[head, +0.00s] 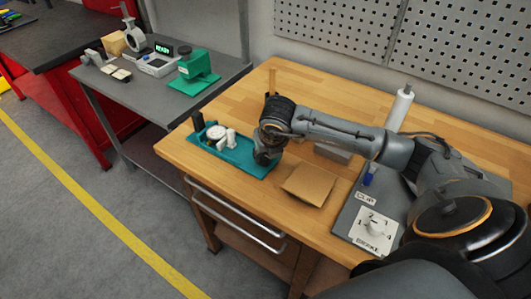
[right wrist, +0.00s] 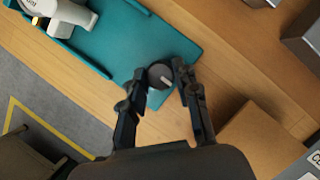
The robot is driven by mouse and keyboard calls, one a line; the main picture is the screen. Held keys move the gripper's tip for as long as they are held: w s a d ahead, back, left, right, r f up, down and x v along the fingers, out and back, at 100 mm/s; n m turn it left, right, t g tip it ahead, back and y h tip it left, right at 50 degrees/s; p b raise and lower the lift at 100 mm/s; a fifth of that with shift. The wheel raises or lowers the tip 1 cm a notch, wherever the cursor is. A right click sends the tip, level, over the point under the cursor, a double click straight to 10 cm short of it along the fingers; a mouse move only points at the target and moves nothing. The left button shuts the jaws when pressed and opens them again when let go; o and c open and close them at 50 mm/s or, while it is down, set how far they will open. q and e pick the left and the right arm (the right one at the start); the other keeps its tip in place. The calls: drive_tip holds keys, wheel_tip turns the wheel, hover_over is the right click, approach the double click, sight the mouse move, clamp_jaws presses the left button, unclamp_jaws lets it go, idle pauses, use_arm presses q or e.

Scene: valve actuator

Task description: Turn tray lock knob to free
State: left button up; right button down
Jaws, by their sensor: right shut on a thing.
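The teal tray (head: 246,168) lies on the wooden bench near its left front edge, with a white valve part (head: 218,136) at its left end. In the right wrist view the tray (right wrist: 125,35) shows with part of the white piece (right wrist: 65,12) at upper left. The tray lock knob (right wrist: 160,76) is dark and round with a pale mark, at the tray's near edge. My right gripper (right wrist: 159,74) is shut on the knob, one finger on each side. In the head view my right gripper (head: 267,158) hides the knob. My left gripper is not in view.
A brown block (head: 308,185) lies just right of my right gripper. A side table (head: 150,85) at left holds a green device (head: 194,72).

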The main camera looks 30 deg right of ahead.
drive_tip(key=shift+d+f+n+b, duration=0.1)
drive_tip(key=shift+f+n+b, duration=0.1)
drive_tip(key=shift+n+b, duration=0.6)
drive_tip(key=n+y+b, duration=0.1)
drive_tip(key=n+b, duration=0.1)
drive_tip(key=b, duration=0.2)
drive_tip(key=shift+d+n+y, duration=0.1)
drive_tip(key=shift+n+y, duration=0.2)
drive_tip(key=shift+n, duration=0.1)
drive_tip(key=n+y+b, duration=0.1)
drive_tip(key=n+b, duration=0.1)
drive_tip(key=shift+n, duration=0.4)
drive_tip(key=n+b, duration=0.1)
drive_tip(key=n, duration=0.1)
drive_tip(key=n+y+b, duration=0.1)
drive_tip(key=n, duration=0.1)
drive_tip(key=shift+w+d+r+g+y+b, duration=0.1)
drive_tip(key=shift+w+r+g+y+b, duration=0.05)
drive_tip(key=shift+g+y+b, duration=0.2)
drive_tip(key=n+g, duration=0.1)
drive_tip(key=n, duration=0.2)
drive_tip(key=n+g+y, duration=0.1)
drive_tip(key=n, duration=0.1)
drive_tip(key=shift+n+b, duration=0.4)
drive_tip(key=c, duration=1)
unclamp_jaws()
drive_tip(key=shift+d+r, duration=0.1)
drive_tip(key=shift+r, duration=0.05)
